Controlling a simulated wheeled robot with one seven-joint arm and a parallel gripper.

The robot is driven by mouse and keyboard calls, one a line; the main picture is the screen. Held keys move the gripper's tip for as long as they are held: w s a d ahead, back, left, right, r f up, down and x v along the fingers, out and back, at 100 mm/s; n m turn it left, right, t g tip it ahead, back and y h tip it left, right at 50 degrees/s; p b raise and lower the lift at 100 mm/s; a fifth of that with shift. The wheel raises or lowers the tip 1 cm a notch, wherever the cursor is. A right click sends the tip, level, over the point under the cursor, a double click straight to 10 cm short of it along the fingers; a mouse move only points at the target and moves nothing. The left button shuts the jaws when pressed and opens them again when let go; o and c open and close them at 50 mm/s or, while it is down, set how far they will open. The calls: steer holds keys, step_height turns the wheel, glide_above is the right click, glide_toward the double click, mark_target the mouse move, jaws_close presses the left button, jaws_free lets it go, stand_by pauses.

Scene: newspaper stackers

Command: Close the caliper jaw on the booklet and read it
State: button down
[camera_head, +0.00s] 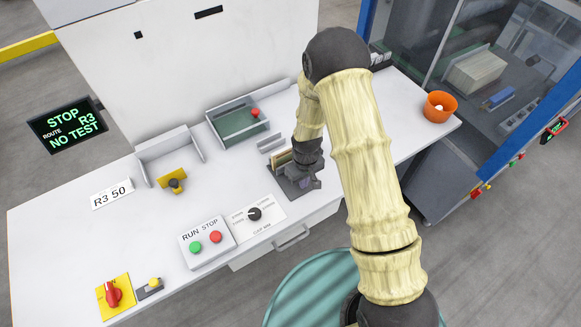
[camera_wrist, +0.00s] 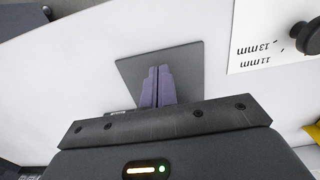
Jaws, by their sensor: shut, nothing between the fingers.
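The caliper (camera_head: 292,188) looks to be the dark grey unit with a flat base near the table's front edge. A tan upright piece (camera_head: 283,160), perhaps the booklet, stands at its back left; my arm partly covers this spot. My gripper (camera_head: 314,182) is down at the caliper's right side. In the wrist view its purple fingers (camera_wrist: 157,70) are together and empty, over a dark grey plate (camera_wrist: 186,62). I cannot tell whether they touch it. The display (camera_head: 66,125) shows STOP, ROUTE R3, NO TEST. No caliper reading is legible.
A black knob (camera_head: 254,214) on a white mm-marked panel sits in front-left of the caliper. The left tabletop has free room.

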steer(key=shift+f+b, duration=0.5)
steer(key=shift+f, duration=0.25)
steer(key=shift+r+p, duration=0.3)
steer(key=shift+r, duration=0.15)
stand_by(0.3)
steer(key=shift+w+a+r+b, duration=0.15)
steer(key=shift+w+a, duration=0.4)
steer(key=shift+w, duration=0.3)
steer(key=shift+w+a+f+b, duration=0.1)
steer(key=shift+w+a, duration=0.5)
steer(key=shift+w, duration=0.2)
steer(key=shift+w+a+r+b, duration=0.15)
steer(key=shift+w+a, duration=0.4)
steer(key=shift+w, duration=0.3)
stand_by(2.4)
steer(key=shift+s+d+f, duration=0.1)
steer(key=shift+s+f, duration=0.05)
steer(key=shift+s+d, duration=0.8)
steer(key=shift+s, duration=0.35)
